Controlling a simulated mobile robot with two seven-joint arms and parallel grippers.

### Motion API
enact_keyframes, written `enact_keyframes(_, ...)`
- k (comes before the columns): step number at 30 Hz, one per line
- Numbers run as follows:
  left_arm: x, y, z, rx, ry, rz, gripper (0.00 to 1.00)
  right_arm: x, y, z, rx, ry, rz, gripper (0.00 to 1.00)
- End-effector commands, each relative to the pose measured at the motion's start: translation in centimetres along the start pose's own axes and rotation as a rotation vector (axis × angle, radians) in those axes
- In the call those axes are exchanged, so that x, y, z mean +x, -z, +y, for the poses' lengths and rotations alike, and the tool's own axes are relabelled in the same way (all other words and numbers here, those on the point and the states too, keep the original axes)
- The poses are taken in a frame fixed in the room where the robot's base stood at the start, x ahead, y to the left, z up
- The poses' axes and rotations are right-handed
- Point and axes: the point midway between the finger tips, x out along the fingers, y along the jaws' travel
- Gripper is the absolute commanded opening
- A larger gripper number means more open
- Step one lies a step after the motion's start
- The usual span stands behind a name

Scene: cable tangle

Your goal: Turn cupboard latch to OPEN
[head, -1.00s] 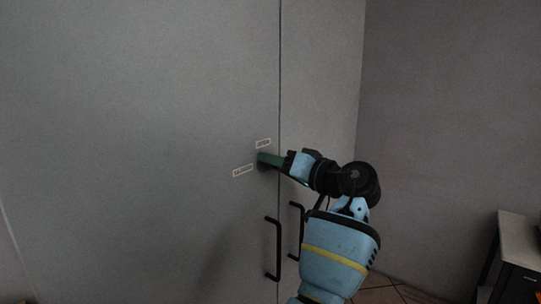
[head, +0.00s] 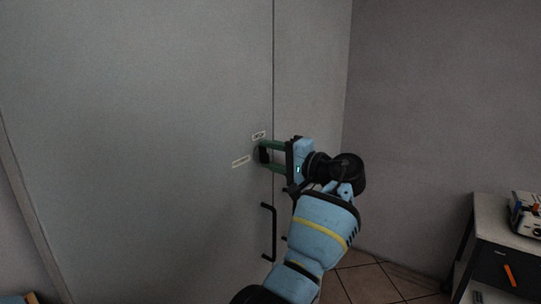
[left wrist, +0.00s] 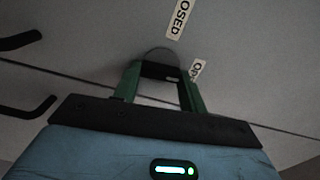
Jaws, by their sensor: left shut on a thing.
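The cupboard latch (head: 263,154) is a small dark knob on a round plate on the grey door, just left of the door seam. It also shows in the left wrist view (left wrist: 158,70). An OPEN label (head: 259,135) is above it and a CLOSED label (head: 241,161) is to its lower left. My left gripper (head: 268,156) has its two green fingers one above the other, shut on the latch from both sides. A small light mark shows on the latch in the wrist view, beside the finger near the OPEN label (left wrist: 198,70). My right gripper is out of view.
Black bar handles stand below the latch, the nearer one (head: 268,232) on the left door. A desk (head: 492,217) with a device (head: 526,214) on it is at the far right. Tiled floor (head: 375,282) lies between cupboard and desk.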

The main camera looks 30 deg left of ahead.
Motion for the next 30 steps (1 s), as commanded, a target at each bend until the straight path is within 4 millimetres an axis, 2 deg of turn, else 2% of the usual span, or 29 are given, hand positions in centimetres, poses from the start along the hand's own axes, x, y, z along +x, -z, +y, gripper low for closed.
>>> enact_keyframes(9, -0.01, 0.04, 0.03, 0.108, 0.002, 0.002, 0.19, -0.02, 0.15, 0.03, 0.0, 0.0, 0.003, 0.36)
enact_keyframes(24, -0.01, 0.04, 0.04, 0.126, 0.002, 0.002, 0.19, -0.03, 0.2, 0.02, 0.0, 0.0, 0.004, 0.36)
enact_keyframes(25, -0.01, 0.04, 0.04, 0.126, 0.002, 0.002, 0.43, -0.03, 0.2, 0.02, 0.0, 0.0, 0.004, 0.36)
enact_keyframes(30, 0.0, 0.03, 0.05, 0.125, 0.002, 0.001, 0.64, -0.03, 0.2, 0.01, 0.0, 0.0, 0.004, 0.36)
